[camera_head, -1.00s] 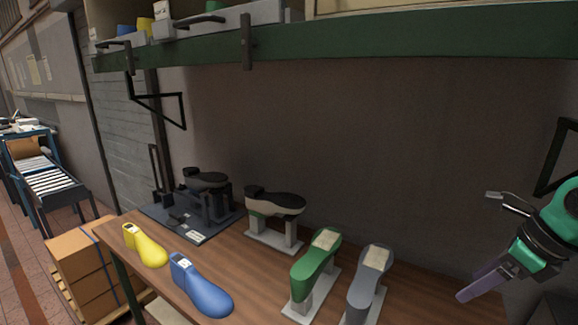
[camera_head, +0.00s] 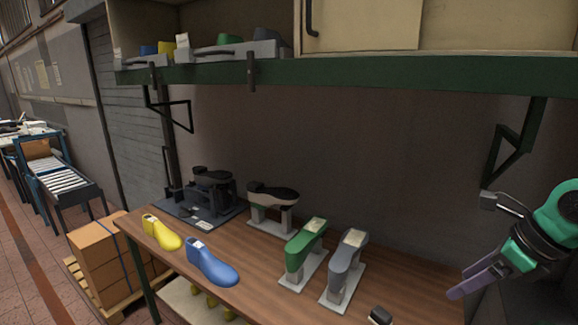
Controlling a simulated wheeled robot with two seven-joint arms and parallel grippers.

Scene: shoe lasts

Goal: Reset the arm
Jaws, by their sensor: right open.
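My right gripper (camera_head: 474,246) is at the right side of the head view, raised near the right end of the wooden table (camera_head: 262,250). Its jaws are open and nothing is between them. My left gripper is not in view. On the table, a green shoe last (camera_head: 303,247) and a grey shoe last (camera_head: 344,263) stand on light stands. A yellow last (camera_head: 163,234) and a blue last (camera_head: 211,263) lie near the front left edge.
A dark fixture (camera_head: 208,196) stands at the back left, beside a black-and-beige shoe form (camera_head: 272,196) on a stand. A small dark object (camera_head: 380,314) is at the front edge. A green-edged shelf (camera_head: 370,71) hangs above. Stacked cartons (camera_head: 103,258) stand at the left.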

